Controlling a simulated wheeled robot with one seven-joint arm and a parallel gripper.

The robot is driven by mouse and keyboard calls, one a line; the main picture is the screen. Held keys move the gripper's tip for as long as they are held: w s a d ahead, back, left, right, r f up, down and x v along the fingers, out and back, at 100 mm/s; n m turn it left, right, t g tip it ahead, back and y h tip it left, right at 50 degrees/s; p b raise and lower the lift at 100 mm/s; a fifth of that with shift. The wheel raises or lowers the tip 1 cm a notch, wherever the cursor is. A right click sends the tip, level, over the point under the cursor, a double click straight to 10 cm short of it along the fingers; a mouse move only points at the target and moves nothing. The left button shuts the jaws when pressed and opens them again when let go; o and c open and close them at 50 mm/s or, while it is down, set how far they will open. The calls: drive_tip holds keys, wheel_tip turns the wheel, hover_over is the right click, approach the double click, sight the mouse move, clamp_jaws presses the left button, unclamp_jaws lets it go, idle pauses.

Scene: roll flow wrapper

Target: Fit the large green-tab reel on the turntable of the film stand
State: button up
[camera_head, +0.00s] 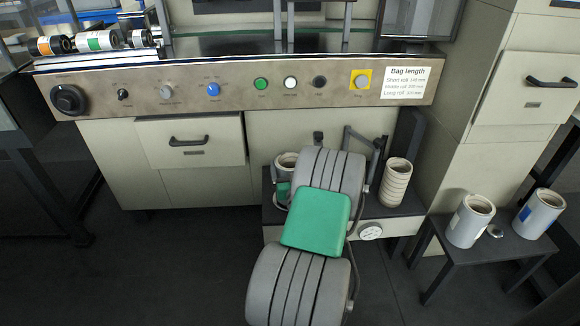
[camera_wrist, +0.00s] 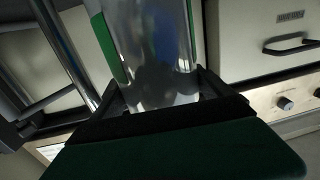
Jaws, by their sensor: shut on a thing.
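The reel with the green tab (camera_wrist: 103,45) fills the top middle of the wrist view, its film wrap clear and shiny. My gripper (camera_wrist: 158,96) is shut on it, one finger on each side. In the head view the reel (camera_head: 287,160) shows partly at the left of my arm, with its open core up and green on its side (camera_head: 283,189). My gripper is hidden behind my arm there. The film stand (camera_head: 404,211) is low, in front of the machine. Its turntable is hidden, so I cannot tell whether the reel touches it.
A pale ringed roll (camera_head: 397,184) stands upright on the stand's right side, near dark posts and levers (camera_head: 379,148). A dial (camera_head: 370,231) is on the stand's front. A side table (camera_head: 505,247) holds a white reel (camera_head: 470,222) and a blue-tab reel (camera_head: 540,213). The machine's drawer (camera_head: 190,143) is behind.

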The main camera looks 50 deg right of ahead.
drive_tip(key=shift+f+b, duration=0.35)
drive_tip(key=o, duration=1.8)
drive_tip(key=shift+f, duration=0.1)
drive_tip(key=v, duration=0.8)
drive_tip(key=shift+d, duration=0.1)
